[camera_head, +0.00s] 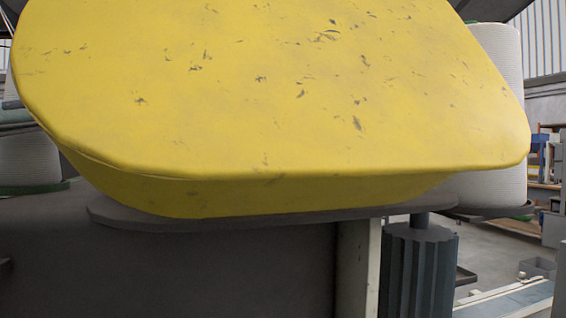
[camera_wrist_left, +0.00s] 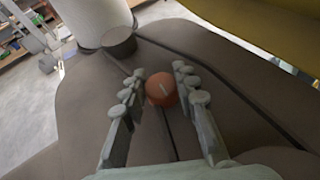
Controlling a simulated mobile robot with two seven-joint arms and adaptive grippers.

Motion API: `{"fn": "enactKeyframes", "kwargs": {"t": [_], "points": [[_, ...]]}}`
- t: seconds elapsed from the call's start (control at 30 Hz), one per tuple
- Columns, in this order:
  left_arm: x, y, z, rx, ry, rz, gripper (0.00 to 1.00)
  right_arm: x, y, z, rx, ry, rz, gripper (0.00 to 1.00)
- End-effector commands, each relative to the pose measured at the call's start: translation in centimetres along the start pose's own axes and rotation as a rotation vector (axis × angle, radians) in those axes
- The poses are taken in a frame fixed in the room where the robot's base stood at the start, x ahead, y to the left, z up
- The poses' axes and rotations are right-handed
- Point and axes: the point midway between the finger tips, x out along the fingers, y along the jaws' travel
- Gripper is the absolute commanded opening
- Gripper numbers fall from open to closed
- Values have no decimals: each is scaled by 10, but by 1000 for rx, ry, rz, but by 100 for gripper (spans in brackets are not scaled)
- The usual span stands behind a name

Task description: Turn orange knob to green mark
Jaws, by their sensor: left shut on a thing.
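The orange knob (camera_wrist_left: 158,94) is in the middle of the left wrist view, on a dark grey-brown panel (camera_wrist_left: 85,105). A short pale line shows on its face, tilted slightly from upright in the picture. My left gripper (camera_wrist_left: 160,80) has its two fingers on either side of the knob and is shut on it. No green mark can be made out by the knob. The head view shows neither the knob nor either gripper; a large yellow cover fills most of it. My right gripper is not in view.
The scratched yellow cover (camera_head: 280,90) is close in front of the head camera. White rolls stand behind it, one at the right (camera_head: 497,60). A dark ribbed cylinder (camera_head: 418,270) is below right. In the wrist view, a dark round post (camera_wrist_left: 118,42) rises near the panel's far edge.

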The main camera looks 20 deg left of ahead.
Motion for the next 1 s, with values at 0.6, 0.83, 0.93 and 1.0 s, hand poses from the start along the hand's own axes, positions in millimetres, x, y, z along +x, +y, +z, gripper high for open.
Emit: {"fn": "enactKeyframes", "kwargs": {"t": [0.6, 0.83, 0.93, 1.0], "points": [[0, 1, 0, 12, 1, -26, 35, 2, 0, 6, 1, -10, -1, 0], [0, 0, 0, 12, 1, -27, 50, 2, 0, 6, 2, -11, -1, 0], [0, 0, 0, 12, 1, -27, 50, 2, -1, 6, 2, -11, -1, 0], [0, 0, 0, 12, 1, -27, 50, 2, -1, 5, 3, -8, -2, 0]]}}
